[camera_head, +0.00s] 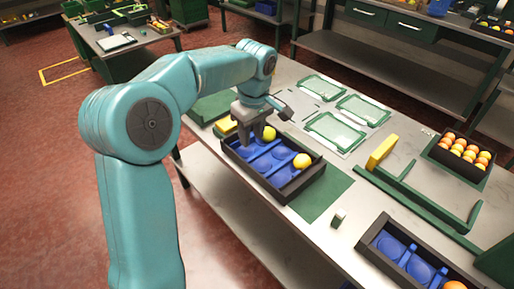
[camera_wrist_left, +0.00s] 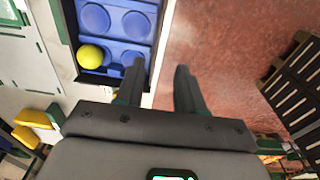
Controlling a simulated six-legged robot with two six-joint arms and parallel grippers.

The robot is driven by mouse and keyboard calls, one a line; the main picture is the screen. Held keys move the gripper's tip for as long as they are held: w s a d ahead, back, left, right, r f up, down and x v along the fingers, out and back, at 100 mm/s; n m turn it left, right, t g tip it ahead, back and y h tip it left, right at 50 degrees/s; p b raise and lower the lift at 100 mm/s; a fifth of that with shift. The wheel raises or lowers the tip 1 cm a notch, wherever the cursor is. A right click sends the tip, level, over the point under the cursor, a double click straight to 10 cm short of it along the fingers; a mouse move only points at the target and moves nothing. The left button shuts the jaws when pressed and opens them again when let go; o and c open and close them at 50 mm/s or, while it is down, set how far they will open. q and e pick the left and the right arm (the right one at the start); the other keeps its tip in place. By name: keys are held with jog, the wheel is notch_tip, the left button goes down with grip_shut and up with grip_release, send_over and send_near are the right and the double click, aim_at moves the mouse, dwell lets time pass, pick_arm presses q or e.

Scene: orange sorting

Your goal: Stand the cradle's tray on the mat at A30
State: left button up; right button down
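A dark tray (camera_head: 287,191) with a blue insert of round hollows stands on the table, with a yellow fruit (camera_head: 302,160) near its right end and another (camera_head: 268,132) by my gripper. My left gripper (camera_head: 256,138) is over the tray's left end. In the left wrist view the fingers (camera_wrist_left: 157,72) are apart, on either side of the tray's wall (camera_wrist_left: 160,50), with nothing between them but the wall line; contact cannot be told. A yellow fruit (camera_wrist_left: 90,56) shows there too. A green mat (camera_head: 325,200) lies right of the tray. No A30 label is readable. My right gripper is out of view.
A second dark tray (camera_head: 372,232) with blue hollows is at lower right. A crate of oranges (camera_head: 438,155) stands farther right. Green rails (camera_head: 420,208) and a yellow block (camera_head: 381,152) lie between. Green-rimmed panels (camera_head: 334,131) lie behind.

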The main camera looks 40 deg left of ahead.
pick_arm(q)
jog(key=r, duration=0.2)
send_over(250, 166)
jog(key=shift+h, duration=0.4)
jog(key=f, duration=1.1)
jog(key=shift+s+d+f+b, duration=0.15)
jog(key=shift+d+b, duration=0.15)
jog(key=shift+b, duration=0.1)
jog(key=f, duration=0.5)
jog(key=shift+a+f, duration=0.2)
jog(key=shift+a, duration=0.1)
jog(key=shift+w+r, duration=0.1)
jog(key=shift+w, duration=0.1)
grip_shut()
